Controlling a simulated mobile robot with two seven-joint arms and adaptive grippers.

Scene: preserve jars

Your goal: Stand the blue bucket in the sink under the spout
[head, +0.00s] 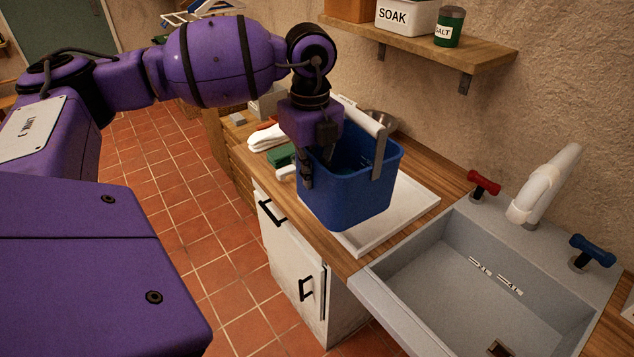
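The blue bucket (345,195) is upright over the left part of a white tray (410,212) on the wooden counter. I cannot tell whether its base touches the tray. Its pale handle grip (362,116) stands raised above the rim. My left gripper (316,162) points down at the bucket's left rim, with one dark finger outside the wall and the other towards the inside. Whether the fingers press on the wall is unclear. The grey sink (440,285) is empty at the right, below the white spout (545,188). My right gripper is not in view.
A red tap (484,184) and a blue tap (590,250) flank the spout. A white cloth (267,138) and a green item (281,155) lie left of the bucket. A shelf (440,45) with a SOAK container (406,16) and a SALT jar (449,27) hangs above the counter.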

